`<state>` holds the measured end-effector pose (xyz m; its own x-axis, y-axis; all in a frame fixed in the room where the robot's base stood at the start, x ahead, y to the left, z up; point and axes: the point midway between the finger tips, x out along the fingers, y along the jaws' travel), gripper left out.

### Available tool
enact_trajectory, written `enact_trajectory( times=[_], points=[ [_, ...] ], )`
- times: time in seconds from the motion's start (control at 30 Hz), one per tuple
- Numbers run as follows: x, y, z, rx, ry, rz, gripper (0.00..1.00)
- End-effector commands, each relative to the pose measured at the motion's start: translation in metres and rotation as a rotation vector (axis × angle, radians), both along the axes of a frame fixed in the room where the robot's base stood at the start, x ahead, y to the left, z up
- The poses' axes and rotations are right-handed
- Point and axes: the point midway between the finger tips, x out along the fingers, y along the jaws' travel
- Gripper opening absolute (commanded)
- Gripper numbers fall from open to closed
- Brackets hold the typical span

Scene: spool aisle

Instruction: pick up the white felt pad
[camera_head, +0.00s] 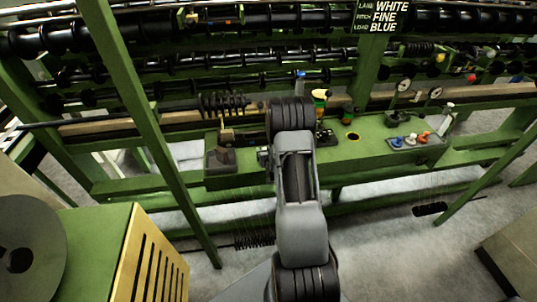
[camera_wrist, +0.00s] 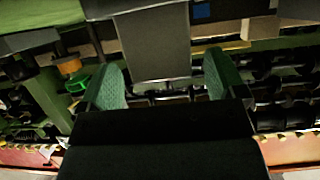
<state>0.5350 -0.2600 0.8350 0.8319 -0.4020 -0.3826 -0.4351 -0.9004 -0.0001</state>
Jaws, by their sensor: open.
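I cannot pick out a white felt pad for certain in either view. In the head view, a small grey tray (camera_head: 416,141) on the right of the green bench holds small blue, white and orange pieces. A pale upright piece (camera_head: 447,110) stands by its right end; I cannot tell what it is. In the wrist view my gripper (camera_wrist: 163,66) is open, with its two green-padded fingers apart and nothing held between them. A flat grey panel (camera_wrist: 153,45) shows beyond the fingers. In the head view my arm hides the gripper.
A green post (camera_head: 150,130) crosses at left. A slotted yellow-and-green cabinet (camera_head: 150,262) stands front left. Grey floor is open at right (camera_head: 400,260).

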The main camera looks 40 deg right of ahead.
Motion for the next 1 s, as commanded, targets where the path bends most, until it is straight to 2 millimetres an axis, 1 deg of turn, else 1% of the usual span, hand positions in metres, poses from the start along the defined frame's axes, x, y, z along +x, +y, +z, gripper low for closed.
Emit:
enact_trajectory(
  times=[0.1, 0.23, 0.37, 0.57, 0.67, 1.0],
  points=[
    [0.013, -0.005, -0.006, 0.0, 0.0, 0.0, 0.89],
    [0.024, -0.01, -0.011, 0.0, 0.0, 0.0, 0.89],
    [0.028, -0.012, -0.014, 0.0, 0.0, 0.0, 0.89],
    [0.029, -0.013, -0.014, 0.0, 0.0, 0.0, 0.89],
    [0.028, -0.013, -0.014, 0.0, 0.0, 0.0, 0.82],
    [0.028, -0.012, -0.014, 0.0, 0.0, 0.0, 0.49]
  ],
)
